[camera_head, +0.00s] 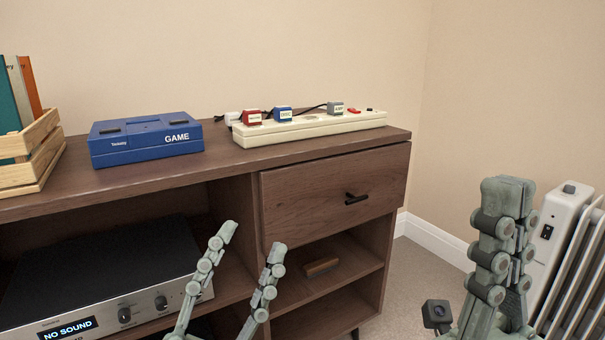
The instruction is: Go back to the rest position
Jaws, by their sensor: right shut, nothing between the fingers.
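My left gripper (252,242) is in the lower middle, in front of the cabinet. Its two fingers point up and stand apart, with nothing between them. My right gripper (507,188) is at the right, raised beside the heater, with its fingers together and nothing seen between them. The lower parts of both grippers are cut off by the bottom edge. Neither gripper appears to hold anything.
A wooden cabinet (325,205) carries a blue game console (145,145), a power strip (310,127) with several plugs and a wooden crate (45,160). An amplifier (100,270) sits on its shelf. A white heater (562,220) stands at the right. A small dark cube (437,314) shows beside my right gripper.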

